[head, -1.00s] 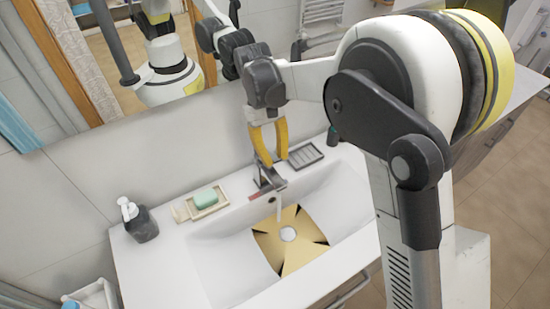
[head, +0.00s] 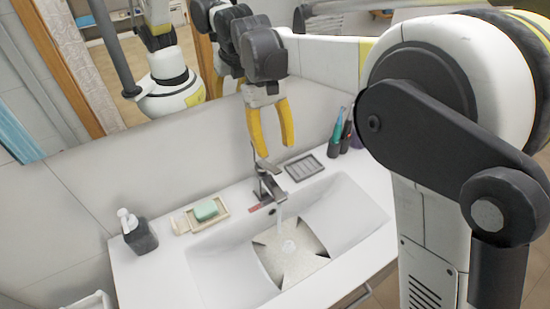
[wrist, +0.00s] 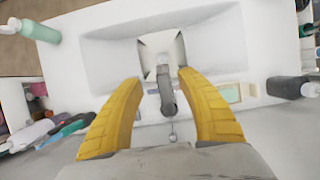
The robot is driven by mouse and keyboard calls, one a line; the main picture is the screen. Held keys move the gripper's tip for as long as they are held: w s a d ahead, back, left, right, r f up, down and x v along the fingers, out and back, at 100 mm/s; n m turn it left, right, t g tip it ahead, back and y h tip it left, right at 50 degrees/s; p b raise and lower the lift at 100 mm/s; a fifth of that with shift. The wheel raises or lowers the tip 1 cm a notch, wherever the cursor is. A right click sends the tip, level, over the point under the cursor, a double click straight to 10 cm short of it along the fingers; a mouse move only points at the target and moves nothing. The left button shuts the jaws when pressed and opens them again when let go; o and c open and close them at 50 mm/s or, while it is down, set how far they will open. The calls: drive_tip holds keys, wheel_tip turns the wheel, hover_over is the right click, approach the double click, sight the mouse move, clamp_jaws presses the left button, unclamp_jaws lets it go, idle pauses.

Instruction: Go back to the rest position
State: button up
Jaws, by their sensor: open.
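My gripper (head: 274,154) hangs fingers-down above the faucet, near the mirror. Its two yellow fingers are apart with nothing between them. The faucet (head: 267,181) stands at the back of the sink, and a stream of water runs from its spout into the sink basin (head: 341,213). In the wrist view, the faucet (wrist: 166,95) shows between and beyond the fingers (wrist: 160,100). My arm reaches in from the right in the head view and covers part of the scene.
A dark soap dispenser (head: 140,238) stands at the counter's left. A green soap bar (head: 205,210) lies on a soap dish (head: 222,213). A grey ridged tray (head: 304,168) and a dark cup with brushes (head: 334,148) sit right of the faucet. A mirror (head: 105,105) is behind.

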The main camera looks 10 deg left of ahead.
drive_tip(key=shift+r, duration=0.6)
drive_tip(key=s+d+m+t+y+b, duration=0.25)
drive_tip(key=s+d+t+b, duration=0.2)
drive_tip(key=d, duration=0.85)
drive_tip(key=s+d+f+m+t+b, duration=0.5)
drive_tip(key=s+d+f+t, duration=0.1)
drive_tip(key=s+d+f, duration=0.3)
drive_tip(key=s+d, duration=0.1)
drive_tip(key=d, duration=0.1)
drive_tip(key=shift+s+d+f, duration=0.15)
drive_tip(key=shift+d+f, duration=0.2)
drive_tip(key=shift+f, duration=0.05)
idle(4.6)
